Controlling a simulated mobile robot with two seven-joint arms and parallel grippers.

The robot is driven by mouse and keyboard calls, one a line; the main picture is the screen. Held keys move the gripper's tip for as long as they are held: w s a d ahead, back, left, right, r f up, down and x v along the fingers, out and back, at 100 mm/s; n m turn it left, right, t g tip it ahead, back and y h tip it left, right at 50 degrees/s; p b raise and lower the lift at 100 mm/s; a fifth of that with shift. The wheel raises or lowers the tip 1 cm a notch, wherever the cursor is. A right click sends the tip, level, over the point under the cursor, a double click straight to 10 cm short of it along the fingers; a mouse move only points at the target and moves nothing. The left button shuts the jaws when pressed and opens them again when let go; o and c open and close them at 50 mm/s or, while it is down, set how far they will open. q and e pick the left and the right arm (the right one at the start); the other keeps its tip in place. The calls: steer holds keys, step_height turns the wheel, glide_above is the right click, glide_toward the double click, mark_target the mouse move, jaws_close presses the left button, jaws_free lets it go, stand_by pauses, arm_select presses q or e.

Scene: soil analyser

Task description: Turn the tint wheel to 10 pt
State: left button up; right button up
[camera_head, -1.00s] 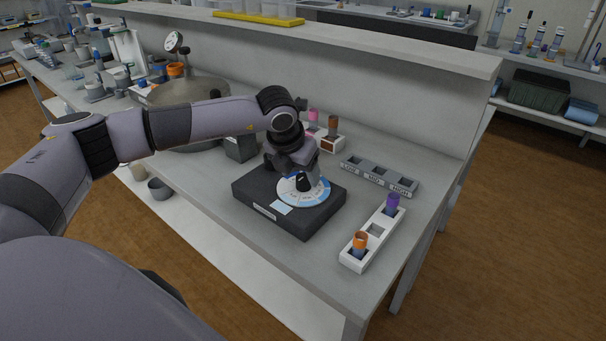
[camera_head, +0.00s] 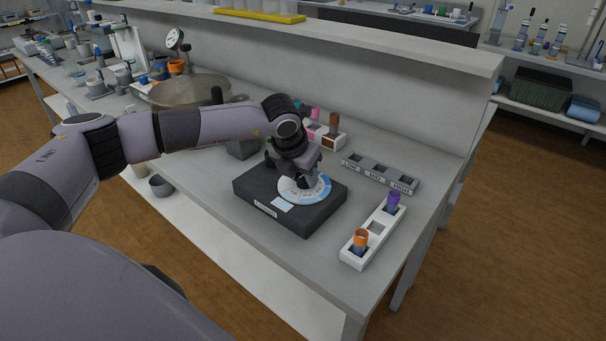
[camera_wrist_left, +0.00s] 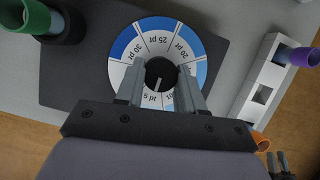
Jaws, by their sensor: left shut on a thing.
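The tint wheel, a round white and blue dial (camera_head: 316,194), sits on a black box (camera_head: 262,205) on the bench. The wrist view shows the dial (camera_wrist_left: 133,47) with labels from 5 pt to 30 pt; some are covered by my fingers. The black knob (camera_wrist_left: 160,71) at its centre has a white line pointing down in that picture, between the 5 pt label and a partly hidden label starting with 1. My left gripper (camera_head: 302,182) is shut on the knob, one finger on each side, also in the wrist view (camera_wrist_left: 160,78).
A white rack (camera_head: 374,238) with orange and purple vials stands right of the box. A white holder (camera_head: 327,140) with pink and brown vials and a large metal pan (camera_head: 190,91) are farther back.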

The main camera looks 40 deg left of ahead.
mark_target(290, 187)
arm_select(q)
steer(key=shift+a+f+m+h+b, duration=0.15)
steer(key=shift+m+h+b, duration=0.15)
steer(key=shift+m+b, duration=0.4)
steer(key=m+h, duration=0.1)
steer(key=m, duration=0.1)
steer(key=shift+m+b, duration=0.3)
steer(key=shift+b, duration=0.1)
steer(key=m+h, duration=0.1)
steer(key=m, duration=0.1)
steer(key=m+g+b, duration=0.1)
steer(key=m, duration=0.2)
steer(key=shift+w+a+r+h, duration=0.1)
steer(key=shift+w+r+h, duration=0.1)
steer(key=shift+h, duration=0.2)
steer(key=shift+m, duration=0.4)
steer(key=o, duration=1)
steer(key=shift+s, duration=0.1)
steer(key=shift+o, duration=0.2)
steer(key=v, duration=0.7)
steer(key=shift+b, duration=0.4)
